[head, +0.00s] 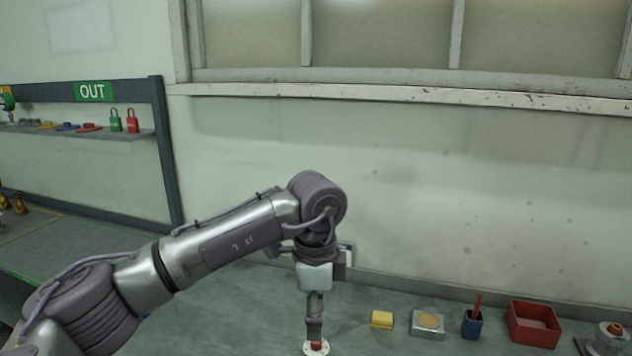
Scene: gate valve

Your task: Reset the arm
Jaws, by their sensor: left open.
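My left arm comes in from the left and bends down at its wrist. My left gripper (315,335) points straight down at the bottom of the head view, over a small red piece (316,346) on a white round flange (308,351). The fingers are seen edge-on, so the gap between them is hidden. I cannot tell whether the fingertips touch the red piece. The lower part of the flange is cut off by the picture's edge. My right gripper is not in view.
Along the back right of the grey bench stand a yellow block (382,319), a metal plate with a tan disc (428,324), a blue cup (472,325) and a red bin (533,324). A grey fitting (609,338) is at far right.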

